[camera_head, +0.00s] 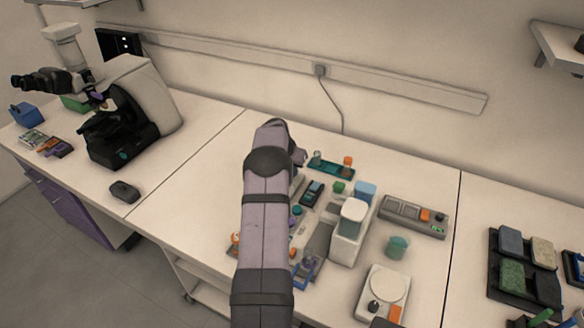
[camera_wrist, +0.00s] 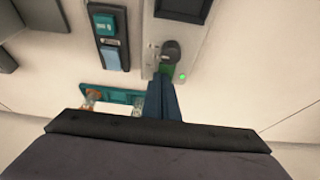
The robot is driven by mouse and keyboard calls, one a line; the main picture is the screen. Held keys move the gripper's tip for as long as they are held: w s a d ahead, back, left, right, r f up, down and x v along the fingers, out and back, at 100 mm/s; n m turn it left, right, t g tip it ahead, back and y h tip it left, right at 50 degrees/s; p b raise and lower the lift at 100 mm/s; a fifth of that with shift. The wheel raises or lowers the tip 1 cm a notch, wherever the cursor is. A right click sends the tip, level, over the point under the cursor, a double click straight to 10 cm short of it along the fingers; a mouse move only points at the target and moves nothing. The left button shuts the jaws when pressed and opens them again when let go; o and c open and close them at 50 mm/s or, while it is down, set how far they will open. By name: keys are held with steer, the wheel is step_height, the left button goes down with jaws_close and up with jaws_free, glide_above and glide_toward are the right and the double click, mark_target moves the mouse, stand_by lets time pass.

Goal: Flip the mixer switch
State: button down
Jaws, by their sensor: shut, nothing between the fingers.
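In the wrist view, a light-coloured device, which looks like the mixer (camera_wrist: 205,45), has a dark screen, a dark round knob or switch (camera_wrist: 170,49), a green patch beside it and a lit green lamp (camera_wrist: 182,77). My gripper (camera_wrist: 160,80) is shut and empty, its dark blue fingertips right by the green patch, just below the knob in the picture. I cannot tell whether they touch the device. In the head view, my arm hides the gripper and most of this device.
A dark unit with teal and blue panels (camera_wrist: 109,38) stands beside the device. A teal rack (camera_head: 331,168) with an orange-topped vial lies behind. A white machine (camera_head: 347,240), a scale (camera_head: 383,292) and a grey control box (camera_head: 414,216) crowd the right. The bench's left part is clearer.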

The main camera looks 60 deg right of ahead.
steer(key=p+v, duration=0.1)
steer(key=v, duration=0.1)
steer(key=p+v, duration=0.1)
steer(key=v, duration=0.1)
steer(key=shift+d+r, duration=0.15)
steer(key=shift+r, duration=0.1)
steer(key=b+v, duration=0.3)
steer(key=v, duration=0.6)
steer(key=shift+r, duration=0.3)
steer(key=shift+f, duration=0.1)
steer(key=shift+d+r+b, duration=0.2)
steer(key=shift+d+b, duration=0.35)
steer(key=shift+b, duration=0.65)
steer(key=shift+f, duration=0.1)
steer(key=p+x, duration=0.4)
steer(key=x, duration=0.9)
steer(key=shift+a, duration=0.2)
steer(key=shift+d+f, duration=0.1)
steer(key=shift+f, duration=0.35)
